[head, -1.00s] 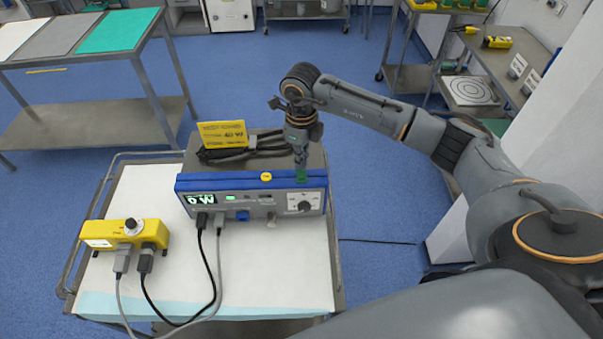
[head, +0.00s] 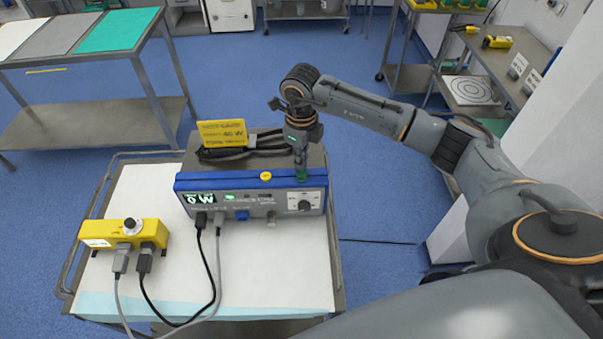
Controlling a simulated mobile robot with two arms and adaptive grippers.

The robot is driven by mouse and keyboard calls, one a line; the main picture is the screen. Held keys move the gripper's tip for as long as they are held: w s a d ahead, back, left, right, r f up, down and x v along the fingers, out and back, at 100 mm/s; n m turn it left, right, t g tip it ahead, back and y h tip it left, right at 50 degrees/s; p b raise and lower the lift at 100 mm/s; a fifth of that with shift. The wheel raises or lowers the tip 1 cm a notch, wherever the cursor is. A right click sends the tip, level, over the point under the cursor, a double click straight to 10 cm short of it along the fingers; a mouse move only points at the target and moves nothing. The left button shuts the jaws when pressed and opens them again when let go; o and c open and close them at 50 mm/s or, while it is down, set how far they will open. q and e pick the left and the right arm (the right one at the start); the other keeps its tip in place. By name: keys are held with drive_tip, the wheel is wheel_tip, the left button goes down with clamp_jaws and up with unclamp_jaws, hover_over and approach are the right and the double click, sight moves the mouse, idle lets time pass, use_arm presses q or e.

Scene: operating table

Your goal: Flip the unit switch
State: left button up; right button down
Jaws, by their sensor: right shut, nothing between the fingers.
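The unit (head: 249,180) is a grey box with a blue-edged front panel, standing on a white-covered cart. Its panel has a lit display (head: 200,198) reading "0 W", a small green light (head: 229,198), a blue socket (head: 242,215) and a round dial (head: 304,205) at the right. Which part is the switch is too small to tell. My right gripper (head: 301,177) is shut and empty, pointing down at the top front edge of the unit, just above the dial. Whether its tips touch the unit is not clear. My left gripper is not in view.
A yellow box (head: 125,233) with a knob sits on the cart (head: 270,275) at left. Grey and black cables run from it and the unit's front. The cart's front right is clear.

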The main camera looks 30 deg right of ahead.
drive_tip(key=shift+f+b, duration=0.5)
drive_tip(key=shift+f, duration=0.2)
drive_tip(key=shift+r, duration=0.15)
drive_tip(key=shift+r+p, duration=1.95)
drive_tip(key=shift+r, duration=1.5)
drive_tip(key=shift+f, duration=0.1)
